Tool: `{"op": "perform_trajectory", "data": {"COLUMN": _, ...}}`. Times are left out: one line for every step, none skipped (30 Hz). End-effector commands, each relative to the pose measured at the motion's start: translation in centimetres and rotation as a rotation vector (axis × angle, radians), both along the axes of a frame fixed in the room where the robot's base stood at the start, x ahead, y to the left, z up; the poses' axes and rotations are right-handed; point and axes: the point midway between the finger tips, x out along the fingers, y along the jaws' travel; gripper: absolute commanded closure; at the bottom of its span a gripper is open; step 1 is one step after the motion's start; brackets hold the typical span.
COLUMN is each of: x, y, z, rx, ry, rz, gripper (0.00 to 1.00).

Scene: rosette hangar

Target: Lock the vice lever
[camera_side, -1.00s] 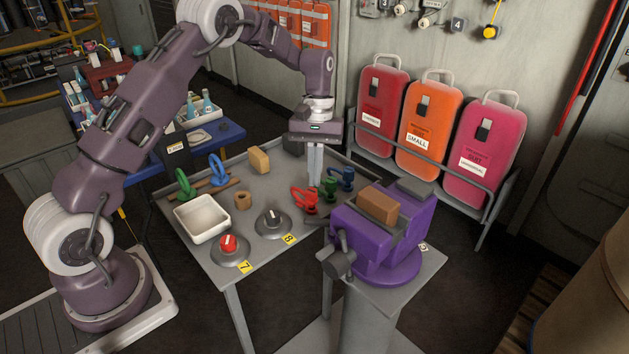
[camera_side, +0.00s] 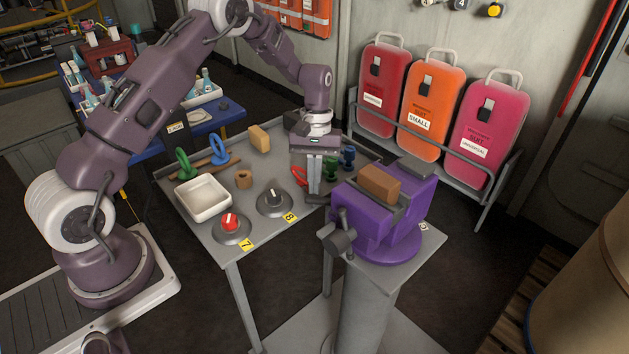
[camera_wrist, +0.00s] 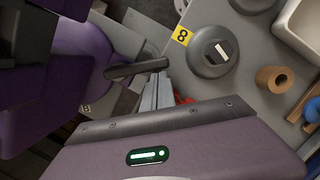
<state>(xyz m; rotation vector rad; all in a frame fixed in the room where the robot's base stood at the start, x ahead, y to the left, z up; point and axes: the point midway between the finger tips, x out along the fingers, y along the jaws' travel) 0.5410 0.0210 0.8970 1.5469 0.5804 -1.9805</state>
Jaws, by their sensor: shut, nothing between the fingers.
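The purple vice (camera_side: 385,235) stands on a grey pedestal at the right, with a brown block (camera_side: 380,185) between its jaws. Its dark grey lever (camera_side: 338,238) is on the vice's left front side; I cannot tell whether it is locked. The purple vice body (camera_wrist: 50,125) fills the left of the wrist view, with a dark bar, apparently the lever (camera_wrist: 137,69), reaching right from it. My gripper (camera_side: 314,192) is shut and empty, pointing down just left of the vice's back part. In the wrist view its fingers (camera_wrist: 157,92) are close to the bar's end; contact cannot be told.
The grey table (camera_side: 255,185) beside the vice holds a white tray (camera_side: 203,200), a red-topped knob (camera_side: 231,225), a grey knob (camera_side: 273,200) and several coloured clamps. A rack of suit cases (camera_side: 425,115) stands behind. Floor in front is clear.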

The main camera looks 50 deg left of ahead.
Motion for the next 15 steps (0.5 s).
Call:
{"op": "perform_trajectory", "data": {"x": -0.1, "y": 0.0, "z": 0.0, "rx": 0.0, "ry": 0.001, "rz": 0.014, "gripper": 1.0}}
{"op": "perform_trajectory", "data": {"x": -0.2, "y": -0.1, "z": 0.0, "rx": 0.0, "ry": 0.001, "rz": 0.023, "gripper": 1.0}}
{"op": "perform_trajectory", "data": {"x": -0.3, "y": -0.1, "z": 0.0, "rx": 0.0, "ry": 0.001, "rz": 0.032, "gripper": 1.0}}
{"op": "perform_trajectory", "data": {"x": -0.3, "y": -0.1, "z": 0.0, "rx": 0.001, "ry": 0.001, "rz": 0.038, "gripper": 1.0}}
{"op": "perform_trajectory", "data": {"x": -0.3, "y": -0.1, "z": 0.0, "rx": 0.0, "ry": 0.0, "rz": 0.042, "gripper": 1.0}}
{"op": "perform_trajectory", "data": {"x": -0.4, "y": -0.1, "z": 0.0, "rx": 0.001, "ry": 0.001, "rz": 0.048, "gripper": 1.0}}
{"op": "perform_trajectory", "data": {"x": -0.4, "y": -0.1, "z": 0.0, "rx": 0.001, "ry": 0.001, "rz": 0.053, "gripper": 1.0}}
{"op": "perform_trajectory", "data": {"x": -0.5, "y": -0.1, "z": 0.0, "rx": 0.0, "ry": 0.001, "rz": 0.061, "gripper": 1.0}}
{"op": "perform_trajectory", "data": {"x": -0.6, "y": -0.2, "z": 0.0, "rx": 0.0, "ry": 0.003, "rz": 0.073, "gripper": 1.0}}
{"op": "perform_trajectory", "data": {"x": -0.7, "y": -0.2, "z": 0.0, "rx": 0.0, "ry": 0.002, "rz": 0.083, "gripper": 1.0}}
{"op": "perform_trajectory", "data": {"x": -0.7, "y": -0.3, "z": 0.0, "rx": 0.0, "ry": 0.002, "rz": 0.096, "gripper": 1.0}}
{"op": "perform_trajectory", "data": {"x": -0.9, "y": -0.3, "z": 0.0, "rx": 0.0, "ry": 0.002, "rz": 0.112, "gripper": 1.0}}
{"op": "perform_trajectory", "data": {"x": -1.0, "y": -0.4, "z": 0.0, "rx": 0.001, "ry": 0.002, "rz": 0.126, "gripper": 1.0}}
{"op": "perform_trajectory", "data": {"x": -1.1, "y": -0.4, "z": 0.0, "rx": 0.001, "ry": 0.002, "rz": 0.145, "gripper": 1.0}}
{"op": "perform_trajectory", "data": {"x": -1.3, "y": -0.5, "z": 0.0, "rx": 0.0, "ry": 0.002, "rz": 0.171, "gripper": 1.0}}
